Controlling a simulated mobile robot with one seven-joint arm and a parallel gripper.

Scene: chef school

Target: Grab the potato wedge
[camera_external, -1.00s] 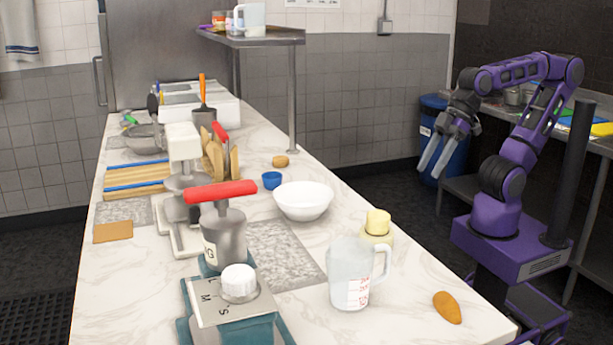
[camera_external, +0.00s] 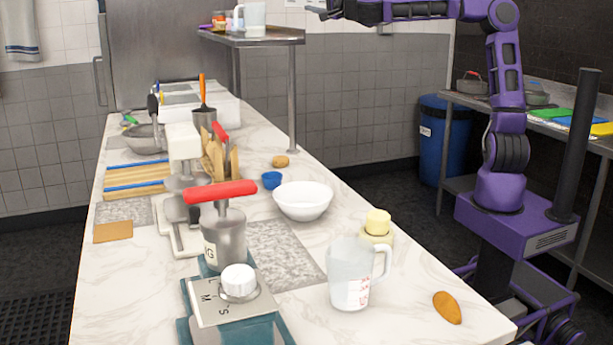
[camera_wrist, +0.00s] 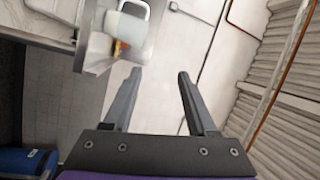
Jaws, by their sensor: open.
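An orange-brown wedge (camera_external: 447,307), which looks like the potato wedge, lies on the front right of the marble counter (camera_external: 400,325). A smaller brown lump (camera_external: 281,161) lies farther back near the blue cup; I cannot tell exactly what it is. My gripper (camera_wrist: 160,75) is open and empty in the wrist view, its two fingers apart against the wall. In the external view it is at the top edge, partly cut off, high above and far from the orange-brown wedge. The wedge is not in the wrist view.
A clear measuring jug (camera_external: 350,290) stands left of the wedge, with a yellow-topped item (camera_external: 378,224) behind it. A white bowl (camera_external: 303,201) and blue cup (camera_external: 271,180) are farther back. A metal shelf (camera_external: 265,40) rises behind. A blue bin (camera_external: 442,135) stands on the floor.

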